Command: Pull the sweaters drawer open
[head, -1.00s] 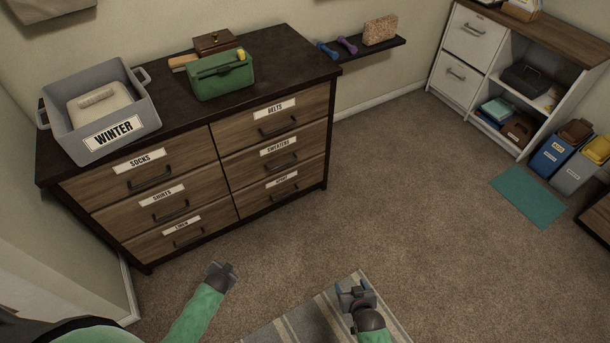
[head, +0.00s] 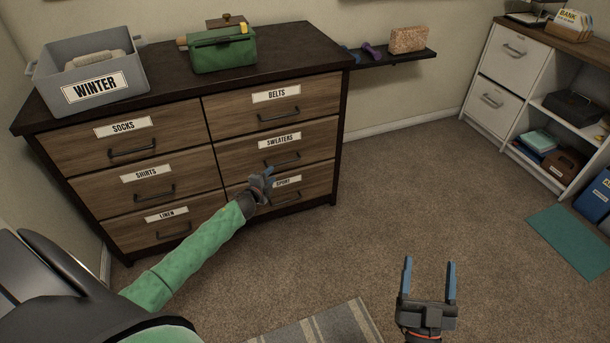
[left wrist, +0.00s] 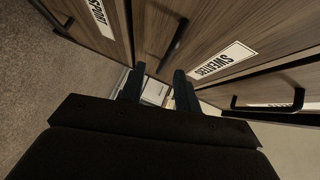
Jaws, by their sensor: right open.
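The sweaters drawer (head: 315,145) is the middle drawer of the dresser's right column, under a white SWEATERS label (head: 280,141), and looks shut flush. Its dark bar handle (head: 283,159) shows in the head view; in the left wrist view the handle (left wrist: 173,43) runs toward the gap between the fingertips. My left gripper (head: 266,180) is just below that handle, near the SPORT label. In the left wrist view its fingers (left wrist: 158,80) are apart with nothing held; whether the handle lies between them I cannot tell. My right gripper (head: 430,262) is open and empty above the floor.
The sport drawer (head: 318,180) is below and the belts drawer (head: 318,92) above. The WINTER bin (head: 45,85) and a green box (head: 222,52) stand on the dresser top. A wall shelf (head: 400,60) is to the right. The carpet before the drawers is free, with a striped rug (head: 325,325) nearer.

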